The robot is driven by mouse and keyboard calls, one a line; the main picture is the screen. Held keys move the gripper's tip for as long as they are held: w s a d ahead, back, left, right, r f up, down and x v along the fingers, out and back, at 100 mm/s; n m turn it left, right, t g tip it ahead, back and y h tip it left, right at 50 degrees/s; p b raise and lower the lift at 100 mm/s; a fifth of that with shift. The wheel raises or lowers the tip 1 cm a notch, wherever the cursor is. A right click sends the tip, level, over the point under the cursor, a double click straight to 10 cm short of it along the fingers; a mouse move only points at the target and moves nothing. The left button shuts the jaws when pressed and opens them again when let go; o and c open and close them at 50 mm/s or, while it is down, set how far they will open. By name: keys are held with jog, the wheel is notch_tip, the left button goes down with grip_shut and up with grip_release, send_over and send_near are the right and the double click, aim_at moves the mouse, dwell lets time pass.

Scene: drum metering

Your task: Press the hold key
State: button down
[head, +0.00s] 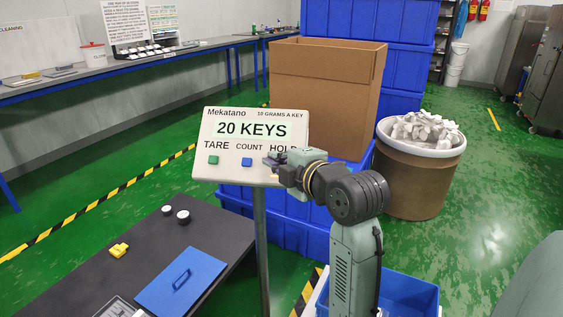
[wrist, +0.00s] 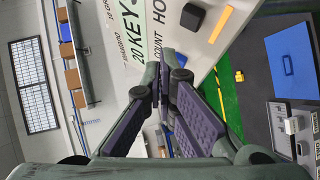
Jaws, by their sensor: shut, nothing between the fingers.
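The control panel (head: 228,175) is a white plate on a grey post, reading "20 KEYS" above TARE, COUNT and HOLD. The green tare key (head: 213,160) and blue count key (head: 247,162) show in the head view. My gripper (head: 271,160) is at the panel's right side there and hides the spot below HOLD. In the wrist view the panel is turned sideways, and a dark key (wrist: 192,16) shows beside the cut-off word HOLD. My gripper (wrist: 165,78) is shut and empty, its tips near the COUNT lettering. I cannot tell whether they touch the panel.
A black table (head: 200,225) with a blue lid, yellow piece and small round weights stands in front. A cardboard box (head: 325,95), blue crates (head: 365,18) and a drum (head: 415,185) heaped with pale pieces stand behind. Green floor is open to the right.

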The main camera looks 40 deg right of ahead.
jog(key=shift+s+a+r+p, duration=0.2)
jog(key=shift+s+a+r, duration=0.15)
jog(key=shift+r, duration=0.1)
jog(key=shift+s+a+r+p, duration=0.15)
jog(key=shift+s+a+r, duration=0.15)
jog(key=shift+r, duration=0.15)
